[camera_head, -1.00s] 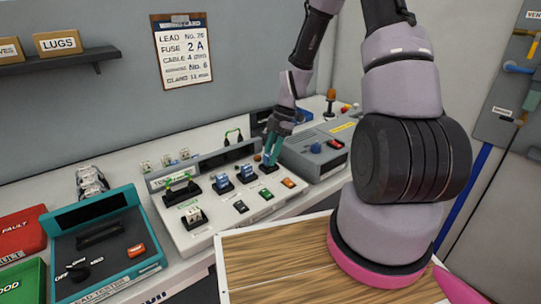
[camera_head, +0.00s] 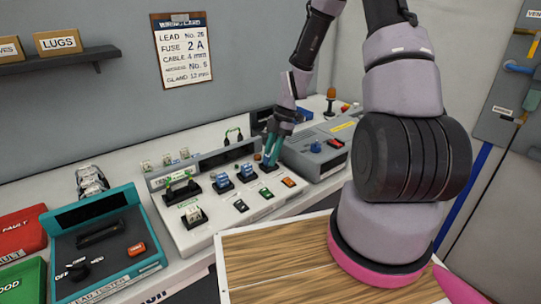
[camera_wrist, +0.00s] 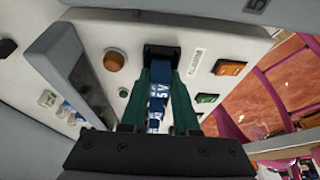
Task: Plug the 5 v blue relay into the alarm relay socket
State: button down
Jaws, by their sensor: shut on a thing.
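My gripper (camera_head: 269,156) points down at the right end of the sloped white panel (camera_head: 205,222). In the wrist view its green fingers (camera_wrist: 159,100) are shut on a blue relay (camera_wrist: 158,85) marked 5V. The relay's far end meets a black socket (camera_wrist: 162,51) on the panel; I cannot tell whether it is fully seated. The socket's label is too small to read. In the head view the fingers hide the held relay. Two other blue relays, one to the left (camera_head: 222,184) and one nearer the gripper (camera_head: 246,173), stand in black sockets.
An orange lamp (camera_wrist: 114,61) is close beside the fingers. Orange (camera_wrist: 229,68) and green (camera_wrist: 206,98) switches lie on the other side. A grey unit (camera_head: 318,150) stands right of the panel, a teal-framed tester (camera_head: 100,240) to its left.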

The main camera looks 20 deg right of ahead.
jog(key=shift+f, duration=0.1)
dwell(0.3)
jog(key=c, duration=0.6)
grip_release()
jog(key=shift+r, duration=3.55)
